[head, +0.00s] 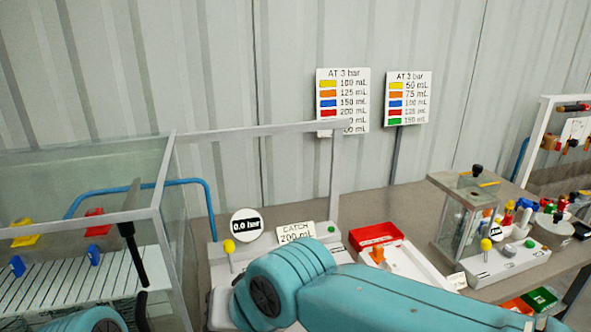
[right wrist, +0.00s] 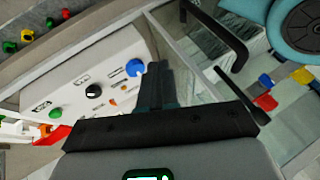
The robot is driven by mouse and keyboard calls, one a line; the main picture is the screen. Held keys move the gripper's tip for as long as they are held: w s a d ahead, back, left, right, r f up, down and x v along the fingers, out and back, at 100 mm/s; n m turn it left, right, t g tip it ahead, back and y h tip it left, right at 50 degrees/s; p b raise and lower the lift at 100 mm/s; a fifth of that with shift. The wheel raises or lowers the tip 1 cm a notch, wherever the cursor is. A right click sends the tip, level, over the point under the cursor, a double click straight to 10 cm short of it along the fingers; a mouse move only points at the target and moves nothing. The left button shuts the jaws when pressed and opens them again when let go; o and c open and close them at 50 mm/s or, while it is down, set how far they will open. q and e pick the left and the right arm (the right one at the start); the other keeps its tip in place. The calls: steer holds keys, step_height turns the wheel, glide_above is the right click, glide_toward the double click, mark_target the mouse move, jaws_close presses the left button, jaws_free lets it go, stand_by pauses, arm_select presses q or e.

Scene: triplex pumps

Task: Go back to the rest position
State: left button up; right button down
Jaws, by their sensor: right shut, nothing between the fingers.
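My right gripper (right wrist: 158,82) is shut and empty in the right wrist view, its dark fingers held together. It is over the edge between a white control panel (right wrist: 70,80) and a glass-walled tank (right wrist: 215,75); I cannot tell how far above. In the head view my teal right arm (head: 375,298) crosses the lower middle, in front of the white console (head: 218,250), and its gripper is hidden. A teal part of mine (head: 95,319) shows at the bottom left; my left gripper is not in view.
The glass tank frame (head: 150,213) stands at the left with a black handle (head: 132,245). A gauge (head: 247,224) reads 0.0 bar beside a "CATCH 200 mL" card (head: 296,232). A red tray (head: 377,235) and a second pump station (head: 470,225) stand right on the bench.

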steer(key=w+d+f+m+g+h, duration=0.15)
steer(key=d+f, duration=0.45)
steer(key=f, duration=0.7)
steer(key=w+d+f+m, duration=0.15)
steer(key=d+f, duration=0.45)
steer(key=f, duration=0.8)
steer(key=s+d+f+m+g, duration=0.1)
steer(key=s+d+f, duration=1)
steer(key=s+f, duration=0.4)
steer(key=shift+d+f+m+g, duration=0.2)
steer(key=shift+d+m+g, duration=0.1)
steer(key=shift+d+g, duration=0.1)
steer(key=shift+w+h, duration=0.1)
steer(key=shift+h, duration=0.15)
